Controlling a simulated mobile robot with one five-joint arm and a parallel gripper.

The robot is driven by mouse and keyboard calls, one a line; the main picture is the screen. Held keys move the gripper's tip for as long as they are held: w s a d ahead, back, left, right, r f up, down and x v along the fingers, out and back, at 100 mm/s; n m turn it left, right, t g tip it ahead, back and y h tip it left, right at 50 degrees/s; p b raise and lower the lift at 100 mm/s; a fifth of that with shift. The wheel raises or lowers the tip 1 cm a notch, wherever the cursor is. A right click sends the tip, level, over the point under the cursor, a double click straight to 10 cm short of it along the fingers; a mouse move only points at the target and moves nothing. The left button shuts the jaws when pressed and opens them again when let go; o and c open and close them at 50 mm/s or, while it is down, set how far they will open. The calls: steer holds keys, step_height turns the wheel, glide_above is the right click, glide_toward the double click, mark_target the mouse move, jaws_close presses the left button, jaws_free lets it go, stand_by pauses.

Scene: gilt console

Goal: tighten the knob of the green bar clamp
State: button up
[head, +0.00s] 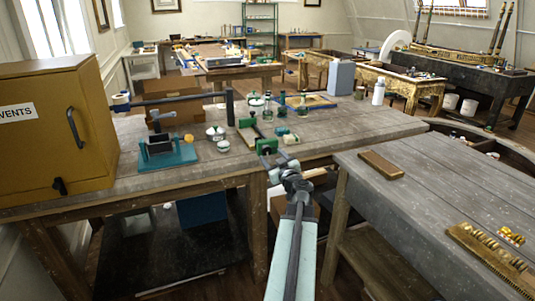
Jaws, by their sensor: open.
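The green bar clamp (266,146) is at the front edge of the grey wooden workbench (340,131). One green part sits at the edge, and another green part (247,122) lies farther back on the bench. A bar seems to run between them. The clamp's knob is not clear; it is small and close to my gripper. My gripper (282,168) is open and just in front of the bench edge, right below the near green part. Its two fingers are spread left and right. I cannot tell whether it touches the clamp, and nothing shows between the fingers.
A yellow cabinet (50,125) and a teal vise (168,155) stand on the left of the bench. Jars, a grey jug (341,77) and a white bottle (378,92) stand behind. A second table (440,185) at right bears a wooden block (381,165) and brass pieces.

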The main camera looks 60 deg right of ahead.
mark_target(267, 151)
steer(key=x, duration=0.4)
steer(key=shift+w+d, duration=0.15)
steer(key=shift+w, duration=0.1)
jaws_close()
steer(key=shift+m, duration=0.3)
